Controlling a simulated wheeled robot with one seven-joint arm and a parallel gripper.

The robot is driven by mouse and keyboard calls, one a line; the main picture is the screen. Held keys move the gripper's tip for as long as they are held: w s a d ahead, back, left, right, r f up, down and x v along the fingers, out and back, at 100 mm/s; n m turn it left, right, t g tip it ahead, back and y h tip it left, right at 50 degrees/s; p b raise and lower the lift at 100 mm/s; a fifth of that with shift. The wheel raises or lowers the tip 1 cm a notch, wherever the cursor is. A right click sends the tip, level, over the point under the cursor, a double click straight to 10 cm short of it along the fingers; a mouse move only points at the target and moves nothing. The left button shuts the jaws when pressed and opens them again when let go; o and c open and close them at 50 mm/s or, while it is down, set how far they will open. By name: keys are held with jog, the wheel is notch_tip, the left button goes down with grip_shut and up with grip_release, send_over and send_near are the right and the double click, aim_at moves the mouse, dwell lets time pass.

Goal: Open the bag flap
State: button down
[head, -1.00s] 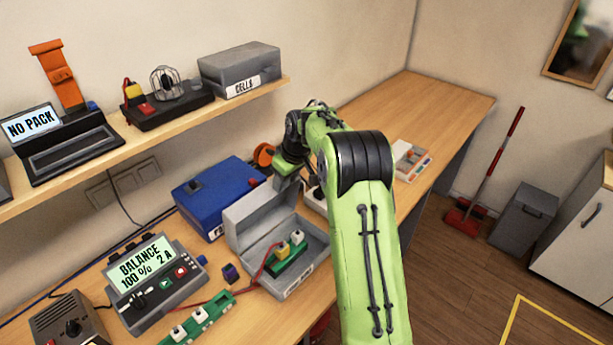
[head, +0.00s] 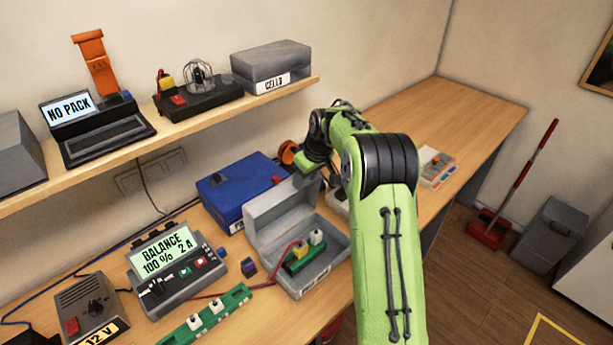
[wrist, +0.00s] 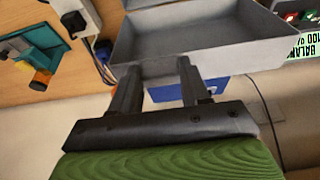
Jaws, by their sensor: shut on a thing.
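The bag is a grey box-shaped case (head: 322,279) on the bench, with a label on its front. Its flap (head: 278,207) stands raised at the back, and the inside is open to view. Inside sits a green block with a yellow and a white connector (head: 304,251). My gripper (head: 326,178) is at the flap's right upper end, its fingertips partly hidden by my arm. In the wrist view my gripper (wrist: 160,75) has its two fingers at the edge of the grey flap (wrist: 218,65), shut on it.
A blue case (head: 232,187) stands close behind the bag. The balance charger (head: 172,265) and a green strip (head: 208,317) lie to the left. A shelf (head: 165,125) runs above. The bench's far right end is mostly clear.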

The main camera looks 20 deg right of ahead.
jog(key=shift+a+r, duration=0.1)
jog(key=shift+a, duration=0.1)
jog(key=c, duration=0.5)
grip_release()
jog(key=shift+d, duration=0.1)
jog(key=v, duration=1.5)
jog(key=shift+s+r+p, duration=0.25)
jog(key=shift+r+p, duration=0.05)
jog(key=shift+p, duration=0.1)
